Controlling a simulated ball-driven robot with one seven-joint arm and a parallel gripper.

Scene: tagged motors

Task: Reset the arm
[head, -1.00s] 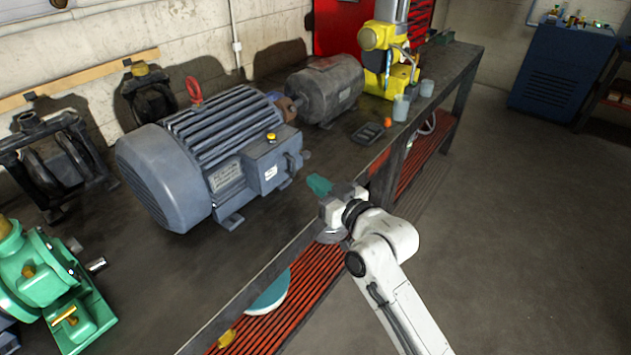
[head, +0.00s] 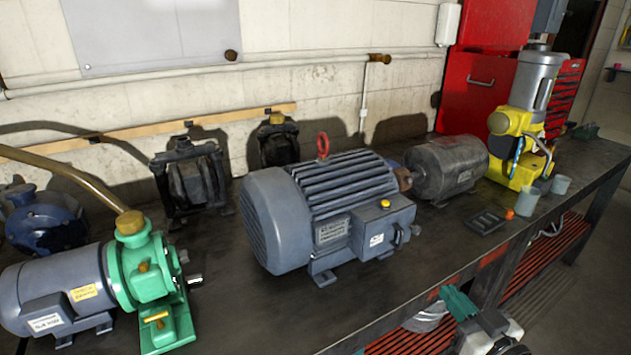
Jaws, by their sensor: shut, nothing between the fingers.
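My gripper (head: 458,302) shows at the lower right of the head view, with teal fingers that are shut and empty. It is at the front edge of the workbench (head: 250,325), in front of and to the right of the large grey-blue motor (head: 318,212). My white wrist (head: 490,338) is cut off by the bottom edge, and the rest of my arm is out of view. The motor has a red lifting eye, cooling fins and a small white tag on its side box.
A green pump with a grey motor (head: 145,275) stands at the left. Black pumps (head: 188,180) stand along the wall. A dark motor (head: 447,168), a yellow machine (head: 520,140), cups (head: 528,200) and a black tray (head: 485,221) are at the right. Red slatted shelving (head: 410,343) lies below.

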